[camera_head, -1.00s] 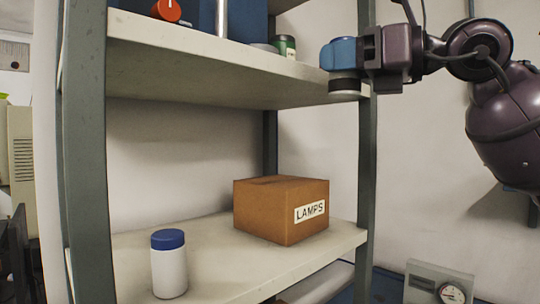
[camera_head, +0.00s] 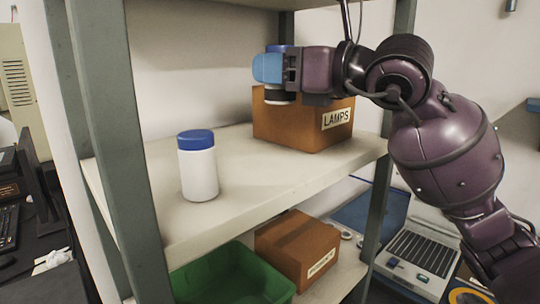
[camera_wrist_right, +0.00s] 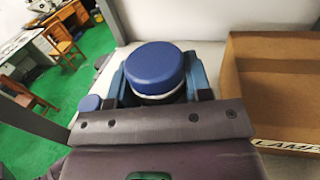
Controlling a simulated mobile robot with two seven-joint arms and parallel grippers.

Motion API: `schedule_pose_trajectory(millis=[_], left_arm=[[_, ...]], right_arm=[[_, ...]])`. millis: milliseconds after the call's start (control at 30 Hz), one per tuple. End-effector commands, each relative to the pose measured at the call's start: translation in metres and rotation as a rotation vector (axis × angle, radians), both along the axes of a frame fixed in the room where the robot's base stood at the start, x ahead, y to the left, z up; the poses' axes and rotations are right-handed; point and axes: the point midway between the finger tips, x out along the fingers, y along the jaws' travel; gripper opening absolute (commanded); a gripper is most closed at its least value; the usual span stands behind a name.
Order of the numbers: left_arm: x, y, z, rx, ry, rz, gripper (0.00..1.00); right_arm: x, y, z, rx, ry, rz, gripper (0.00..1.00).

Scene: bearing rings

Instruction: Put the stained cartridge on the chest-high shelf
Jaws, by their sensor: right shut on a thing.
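My right gripper (camera_head: 268,68) is shut on a white cartridge with a blue cap (camera_head: 280,98). It holds it upright above the middle shelf (camera_head: 265,185), in front of the LAMPS box. The cap (camera_wrist_right: 156,68) shows between the fingers in the right wrist view; most of the body is hidden, and I cannot make out a stain. A second white, blue-capped cartridge (camera_head: 198,172) stands upright on the middle shelf, left of the gripper, with no stain showing on this side. Its cap also shows in the right wrist view (camera_wrist_right: 90,103). My left gripper is out of view.
The cardboard LAMPS box (camera_head: 300,125) stands at the back right of the middle shelf. Grey posts (camera_head: 115,120) frame the shelf. Below are a green bin (camera_head: 235,275) and another box (camera_head: 298,250). The shelf's front middle is clear.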

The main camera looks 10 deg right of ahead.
Motion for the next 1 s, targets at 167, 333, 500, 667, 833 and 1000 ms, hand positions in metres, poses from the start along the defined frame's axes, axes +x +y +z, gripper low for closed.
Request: schedule_pose_trajectory(millis=[167, 333, 500, 667, 833, 1000], left_arm=[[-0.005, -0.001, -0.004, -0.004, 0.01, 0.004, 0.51], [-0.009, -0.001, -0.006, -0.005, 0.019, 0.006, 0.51], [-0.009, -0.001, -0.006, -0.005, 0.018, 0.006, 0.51], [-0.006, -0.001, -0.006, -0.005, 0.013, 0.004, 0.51], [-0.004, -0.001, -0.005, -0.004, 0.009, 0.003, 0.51], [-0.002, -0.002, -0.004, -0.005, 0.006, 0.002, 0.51]], right_arm=[[0.0, 0.0, -0.031, -0.002, 0.004, -0.001, 0.2], [0.0, 0.0, -0.054, -0.001, 0.002, 0.0, 0.2], [0.0, 0.0, -0.063, -0.001, 0.002, 0.0, 0.2], [0.0, 0.0, -0.081, -0.002, 0.004, -0.002, 0.2], [0.0, 0.0, -0.097, -0.001, 0.001, -0.001, 0.2], [0.0, 0.0, -0.097, -0.001, -0.001, 0.0, 0.2]])
